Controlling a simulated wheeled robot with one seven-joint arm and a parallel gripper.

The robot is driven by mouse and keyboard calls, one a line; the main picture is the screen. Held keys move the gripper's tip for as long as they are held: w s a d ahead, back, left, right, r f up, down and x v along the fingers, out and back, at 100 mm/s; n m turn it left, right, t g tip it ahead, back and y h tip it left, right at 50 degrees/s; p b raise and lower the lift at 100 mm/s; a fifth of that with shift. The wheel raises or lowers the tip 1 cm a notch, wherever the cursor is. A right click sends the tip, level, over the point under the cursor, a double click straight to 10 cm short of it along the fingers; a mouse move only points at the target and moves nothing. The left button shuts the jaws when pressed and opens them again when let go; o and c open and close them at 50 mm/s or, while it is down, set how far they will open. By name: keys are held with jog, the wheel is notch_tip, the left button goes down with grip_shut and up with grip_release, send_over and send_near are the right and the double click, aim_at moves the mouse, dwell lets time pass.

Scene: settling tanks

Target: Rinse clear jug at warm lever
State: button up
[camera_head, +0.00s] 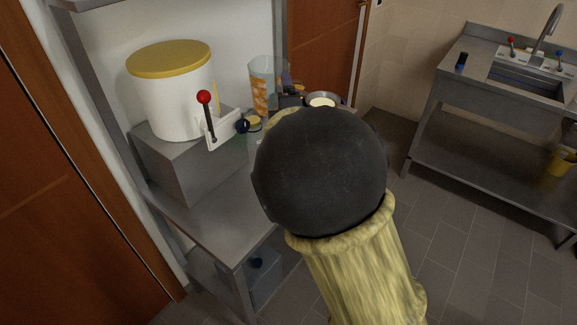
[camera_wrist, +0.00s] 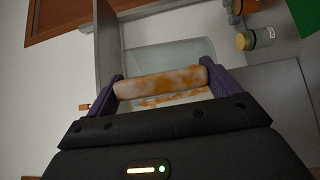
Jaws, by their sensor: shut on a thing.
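A clear jug (camera_head: 264,86) with orange-brown smears stands out above the steel shelf in the head view. In the wrist view, the jug (camera_wrist: 178,52) shows a see-through wall. My gripper (camera_wrist: 163,78) is shut on a smeared orange-brown part of it, with a purple finger at each end. In the head view my own dark arm joint hides most of the gripper. At the sink on the right, a red-knobbed lever (camera_head: 511,41) stands left of the tap and a blue-knobbed lever (camera_head: 559,54) right of it.
A white tub with a yellow lid (camera_head: 180,95) and another red-knobbed lever (camera_head: 206,112) stand at the left. A pan (camera_head: 322,101) and small jars lie near the jug. A dark item (camera_head: 461,61) stands beside the sink basin (camera_head: 525,80). Tiled floor lies clear between.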

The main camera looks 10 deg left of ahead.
jog(key=shift+s+a+r, duration=0.2)
jog(key=shift+r, duration=0.4)
jog(key=shift+f, duration=0.1)
notch_tip(320, 180, down, 24)
jog(key=p, duration=0.2)
jog(key=shift+f, duration=0.1)
jog(key=shift+f, duration=1.85)
